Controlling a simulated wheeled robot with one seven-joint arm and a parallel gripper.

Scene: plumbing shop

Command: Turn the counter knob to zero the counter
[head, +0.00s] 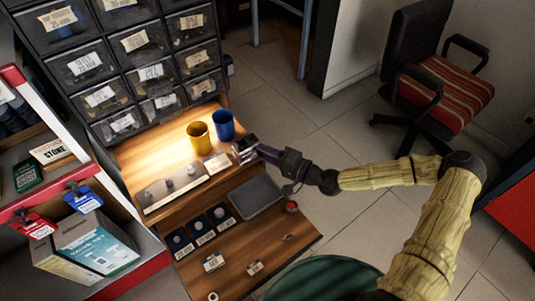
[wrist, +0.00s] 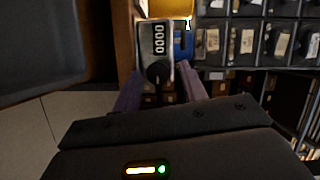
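The counter (wrist: 160,28) is a small grey box with a row of white digits in a dark window; they look like zeros, seen sideways. Its round black counter knob (wrist: 158,72) sits beside the digits, in the middle of the wrist view. My gripper (wrist: 161,78) is open, with one purple finger on each side of the knob. The fingers look apart from the knob, but I cannot tell whether either touches it. In the head view my gripper (head: 251,153) is at the counter (head: 244,144) on the bench's right edge, partly hiding it; the knob cannot be made out there.
A yellow cup (head: 199,138) and a blue cup (head: 224,125) stand close behind the counter. A grey tray (head: 256,196) lies on the lower shelf, near a red button (head: 291,206). Drawer bins (head: 140,58) rise at the back.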

